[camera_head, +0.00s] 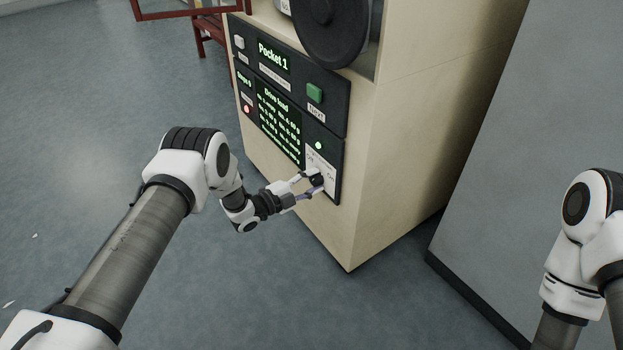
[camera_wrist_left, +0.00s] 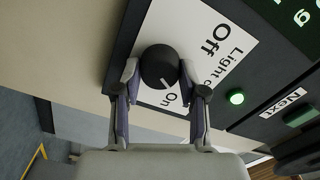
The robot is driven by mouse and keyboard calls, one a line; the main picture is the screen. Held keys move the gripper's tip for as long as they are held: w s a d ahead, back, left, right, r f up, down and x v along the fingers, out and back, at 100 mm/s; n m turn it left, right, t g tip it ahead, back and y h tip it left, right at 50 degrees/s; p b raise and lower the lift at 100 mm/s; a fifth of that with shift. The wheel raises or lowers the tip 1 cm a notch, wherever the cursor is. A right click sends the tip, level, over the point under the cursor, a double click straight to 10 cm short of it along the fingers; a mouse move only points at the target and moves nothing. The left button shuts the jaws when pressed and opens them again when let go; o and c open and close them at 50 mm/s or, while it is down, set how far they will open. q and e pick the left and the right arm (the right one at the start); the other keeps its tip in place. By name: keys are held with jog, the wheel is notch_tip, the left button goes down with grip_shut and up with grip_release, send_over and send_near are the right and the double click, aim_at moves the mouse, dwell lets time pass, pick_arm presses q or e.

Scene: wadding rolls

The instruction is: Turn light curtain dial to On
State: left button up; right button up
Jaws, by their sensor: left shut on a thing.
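The light curtain dial (camera_wrist_left: 158,64) is a round black knob on a white plate (camera_wrist_left: 215,32) marked "Off", "Light c..." and "On". A pale pointer line on the knob points toward the "On" label. My left gripper (camera_wrist_left: 158,78) is shut on the dial, one finger on each side of it. In the head view the left gripper (camera_head: 313,184) reaches the dial (camera_head: 317,179) at the panel's lower right corner; the fingers partly cover the plate. My right gripper is outside the head view; only part of its arm shows at the right edge.
The beige machine (camera_head: 390,150) carries a black panel with a lit display (camera_head: 277,112), a green "Next" button (camera_head: 315,93) and a lit red button (camera_head: 246,109). A lit green lamp (camera_wrist_left: 236,97) is near the dial. A grey cabinet (camera_head: 500,170) stands at right; the left floor is clear.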

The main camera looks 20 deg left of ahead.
pick_arm(q)
jog(key=shift+m, duration=0.5)
jog(key=o, duration=1.1)
jog(key=v, duration=1.2)
